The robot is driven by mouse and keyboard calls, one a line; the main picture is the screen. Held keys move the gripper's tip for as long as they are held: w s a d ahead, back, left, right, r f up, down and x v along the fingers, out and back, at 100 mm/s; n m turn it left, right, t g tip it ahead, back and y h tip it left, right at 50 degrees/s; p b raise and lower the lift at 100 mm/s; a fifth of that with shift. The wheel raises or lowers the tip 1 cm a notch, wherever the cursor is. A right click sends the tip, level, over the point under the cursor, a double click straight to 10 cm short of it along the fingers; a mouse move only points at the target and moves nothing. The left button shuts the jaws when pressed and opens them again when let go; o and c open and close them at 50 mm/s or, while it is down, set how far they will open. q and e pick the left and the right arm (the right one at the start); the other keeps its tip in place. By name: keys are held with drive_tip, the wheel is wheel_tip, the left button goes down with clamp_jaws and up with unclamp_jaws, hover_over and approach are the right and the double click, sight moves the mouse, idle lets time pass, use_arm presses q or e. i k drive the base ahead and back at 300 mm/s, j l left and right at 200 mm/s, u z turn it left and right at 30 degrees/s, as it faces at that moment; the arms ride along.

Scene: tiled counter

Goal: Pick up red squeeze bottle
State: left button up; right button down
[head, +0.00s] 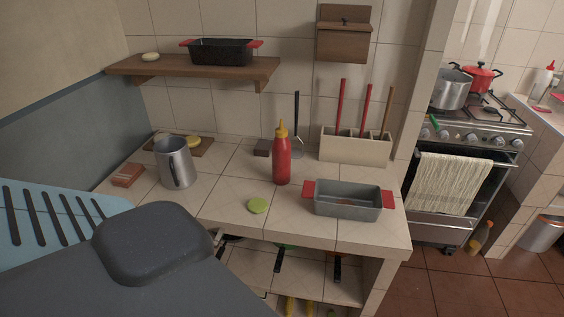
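The red squeeze bottle (282,158) stands upright on the tiled counter (225,205), near the middle of the head view. It has a yellow pointed cap. Nothing covers it from this side. Neither my left nor my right gripper is in view, so their positions relative to the bottle cannot be seen.
A grey pan (345,200) with red handles is right of the bottle. A light utensil holder (352,149) stands behind it. A metal pitcher (174,164) is at left. A wooden shelf (190,67) hangs above the counter's left part.

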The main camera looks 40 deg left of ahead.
sight(281, 148)
drive_tip(key=i, duration=0.45)
drive_tip(key=u, duration=1.65)
drive_tip(key=i+l, duration=0.05)
